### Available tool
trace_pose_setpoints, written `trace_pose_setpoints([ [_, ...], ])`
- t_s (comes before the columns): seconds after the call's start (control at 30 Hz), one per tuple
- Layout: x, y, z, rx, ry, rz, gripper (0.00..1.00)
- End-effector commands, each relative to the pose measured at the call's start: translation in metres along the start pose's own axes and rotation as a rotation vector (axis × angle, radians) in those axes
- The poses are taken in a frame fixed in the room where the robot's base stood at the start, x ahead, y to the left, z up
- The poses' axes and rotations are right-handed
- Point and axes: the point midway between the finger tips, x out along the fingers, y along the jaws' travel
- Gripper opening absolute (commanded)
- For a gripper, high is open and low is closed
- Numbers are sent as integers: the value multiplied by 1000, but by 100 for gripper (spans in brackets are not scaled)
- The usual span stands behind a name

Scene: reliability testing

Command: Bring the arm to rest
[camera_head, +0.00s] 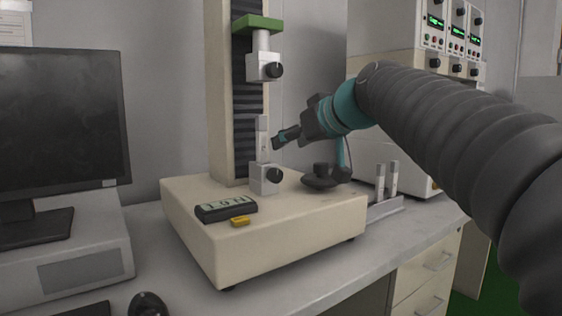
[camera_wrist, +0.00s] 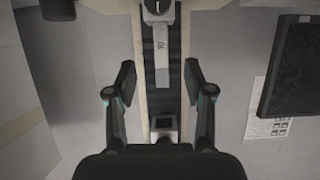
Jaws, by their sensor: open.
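My gripper (camera_head: 280,140) is at the end of my arm, which reaches in from the right in the head view. In the wrist view my gripper (camera_wrist: 160,82) has its two dark fingers spread wide apart with nothing between them touching either one. A pale flat specimen (camera_head: 262,138) stands upright in the lower clamp (camera_head: 265,178) of the testing machine (camera_head: 290,225). My fingertips are close to the specimen in the head view. In the wrist view the specimen (camera_wrist: 162,62) shows between and beyond the fingers. The upper clamp (camera_head: 264,68) hangs well above it.
A display unit (camera_head: 226,209) and a yellow button (camera_head: 240,221) sit on the machine base. A dark round object (camera_head: 321,178) is under my gripper. Several pale specimens (camera_head: 387,180) stand in a rack at the right. A monitor (camera_head: 60,125) stands left; a control cabinet (camera_head: 400,50) stands behind.

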Motion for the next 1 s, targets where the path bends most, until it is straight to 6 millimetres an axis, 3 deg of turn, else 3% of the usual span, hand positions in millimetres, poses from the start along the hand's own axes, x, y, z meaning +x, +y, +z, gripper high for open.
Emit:
trace_pose_setpoints([
  [0.17, -22, -5, 62, 78, -120, 56, 53],
  [0.6, -104, -29, 310, 318, -503, 309, 53],
  [0.7, -121, -35, 358, 353, -565, 364, 53],
  [0.83, -135, -40, 401, 380, -618, 414, 53],
  [1.0, -142, -42, 422, 393, -643, 439, 53],
])
